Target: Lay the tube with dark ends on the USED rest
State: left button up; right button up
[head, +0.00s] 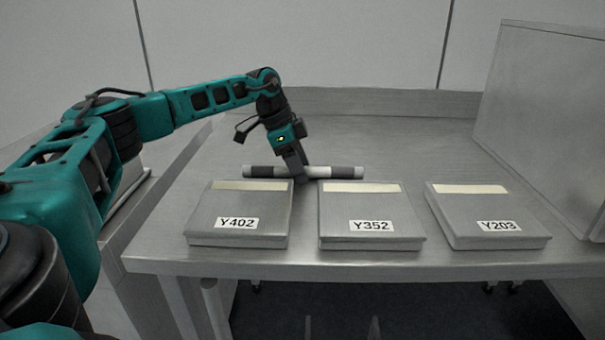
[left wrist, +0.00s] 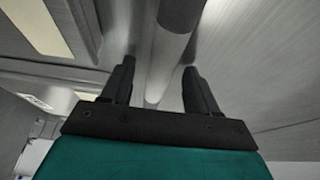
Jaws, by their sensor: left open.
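The tube with dark ends (head: 343,172) lies crosswise behind the left and middle grey boxes in the head view. It is pale in the middle, with dark bands toward both ends. What it lies on is hidden. My left gripper (head: 302,177) reaches down at its middle. In the left wrist view the open fingers of this gripper (left wrist: 160,68) stand on either side of the tube (left wrist: 168,50), apart from it. No rest marked USED can be read. My right gripper is out of view.
Three grey boxes with pale strips stand along the table's front: Y402 (head: 206,225), Y352 (head: 335,222) and Y203 (head: 460,220). A grey panel (head: 545,110) stands at the right. The metal table (head: 430,145) is clear behind the boxes at right.

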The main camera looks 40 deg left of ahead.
pick_arm(q)
jog(key=shift+c, duration=0.2)
grip_shut()
dwell(0.3)
